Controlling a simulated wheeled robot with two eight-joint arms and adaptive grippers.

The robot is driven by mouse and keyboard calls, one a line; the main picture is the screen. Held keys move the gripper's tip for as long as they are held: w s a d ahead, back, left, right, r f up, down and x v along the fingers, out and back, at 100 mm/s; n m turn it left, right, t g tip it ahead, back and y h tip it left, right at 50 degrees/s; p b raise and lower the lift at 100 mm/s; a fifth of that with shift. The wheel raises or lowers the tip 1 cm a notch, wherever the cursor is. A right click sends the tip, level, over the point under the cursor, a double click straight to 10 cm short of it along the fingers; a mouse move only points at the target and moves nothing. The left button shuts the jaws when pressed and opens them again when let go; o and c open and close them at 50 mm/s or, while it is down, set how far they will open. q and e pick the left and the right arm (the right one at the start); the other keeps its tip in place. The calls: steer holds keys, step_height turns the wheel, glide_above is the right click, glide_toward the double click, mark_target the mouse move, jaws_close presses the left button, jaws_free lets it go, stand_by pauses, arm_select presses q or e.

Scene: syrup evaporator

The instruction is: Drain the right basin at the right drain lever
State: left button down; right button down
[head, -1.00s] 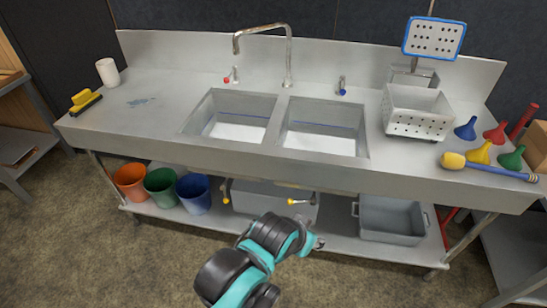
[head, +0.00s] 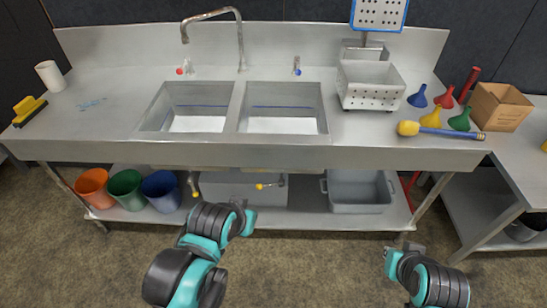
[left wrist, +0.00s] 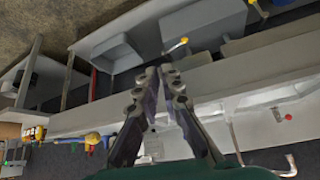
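The right drain lever (head: 270,186) has a yellow handle lying sideways under the right basin (head: 284,110). It also shows in the left wrist view (left wrist: 178,46). The left drain lever (head: 193,184) hangs downward under the left basin. Both basins show a pale bottom; I cannot tell the liquid level. My left gripper (left wrist: 160,70) is empty, with its fingertips close together, and is apart from the right lever. In the head view its arm is below and left of that lever. My right gripper (head: 418,248) is low at the right, away from the levers; its fingers are unclear.
A grey tank (head: 232,203) sits on the lower shelf behind the levers, with a grey tub (head: 358,208) to its right. Orange, green and blue buckets (head: 160,205) stand left. The counter's front edge (head: 230,153) overhangs the levers. Floor in front is clear.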

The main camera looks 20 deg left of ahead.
arm_select(q)
steer(key=w+a+y+p, duration=0.1)
steer(key=w+a, duration=0.1)
steer(key=w, duration=0.8)
steer(key=n+y+p, duration=0.2)
steer(key=y+p, duration=0.1)
glide_above(262, 187)
steer(key=s+d, duration=0.4)
steer(key=s, duration=0.1)
step_height(262, 187, down, 22)
steer(key=r, duration=0.1)
steer(key=shift+g, duration=0.4)
steer(key=shift+b+x, duration=2.1)
steer(key=shift+x, duration=3.15)
steer(key=shift+a+f, duration=0.15)
